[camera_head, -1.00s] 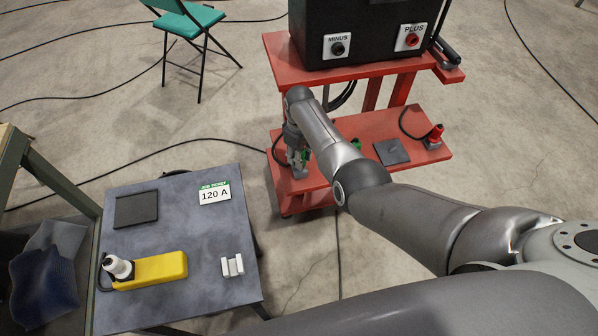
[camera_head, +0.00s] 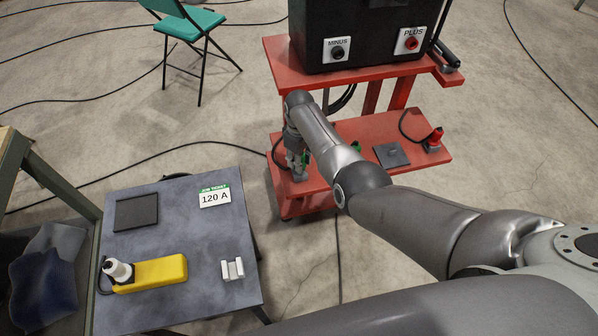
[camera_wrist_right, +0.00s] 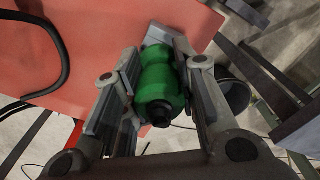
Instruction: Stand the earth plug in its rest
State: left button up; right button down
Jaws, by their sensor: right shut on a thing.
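The green earth plug (camera_wrist_right: 163,86) is between the two fingers of my right gripper (camera_wrist_right: 160,112) in the right wrist view. In the head view this gripper (camera_head: 298,165) points down over the near left corner of the cart's lower red shelf, and its fingers mostly hide the plug. A small grey block (camera_wrist_right: 172,40), which looks like the rest, is at the plug's far end. It shows just below the fingertips in the head view (camera_head: 300,177). I cannot tell how deep the plug sits in it. My left gripper is out of view.
The red shelf (camera_head: 345,125) also carries a dark plate (camera_head: 392,155) and a red plug (camera_head: 435,136) in a grey holder. The black machine (camera_head: 365,30) stands on the upper shelf. A grey table (camera_head: 180,225) with a yellow tool (camera_head: 160,270) stands at left.

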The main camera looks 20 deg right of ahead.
dwell(0.3)
jog(key=shift+f+b, duration=1)
jog(key=shift+f, duration=0.3)
dwell(0.7)
jog(key=c, duration=1.1)
grip_release()
notch_tip(320, 180, up, 9)
jog(key=p, duration=0.9)
